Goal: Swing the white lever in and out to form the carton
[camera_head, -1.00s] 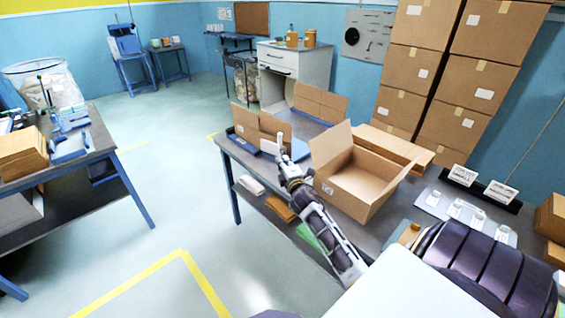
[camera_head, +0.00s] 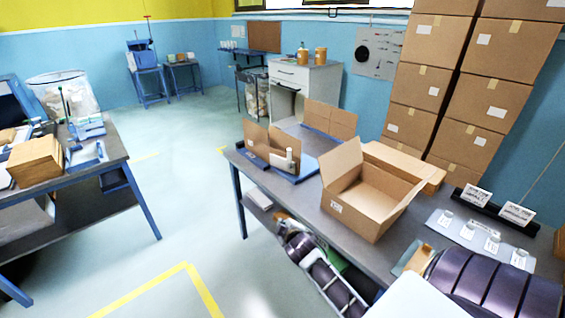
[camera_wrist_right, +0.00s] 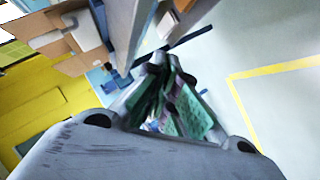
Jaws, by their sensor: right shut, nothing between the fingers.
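The white lever (camera_head: 289,155) stands upright at the front of the blue forming fixture (camera_head: 305,170), at the table's far left end. Brown cardboard panels (camera_head: 256,137) stand around it on the fixture. A taller panel (camera_head: 330,120) stands behind. My right gripper (camera_head: 284,225) is low beside the table's front edge, below the lever and apart from it. In the right wrist view, the gripper (camera_wrist_right: 168,82) is shut and empty, with green material showing around the fingers. A pale handle-like part (camera_wrist_right: 88,30) shows at upper left, perhaps the lever. My left gripper is not in view.
An open carton (camera_head: 365,200) and a flat carton (camera_head: 405,165) sit on the grey table (camera_head: 310,205). Labelled small parts on a plate (camera_head: 480,232) lie at the right. Stacked boxes (camera_head: 480,100) stand behind.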

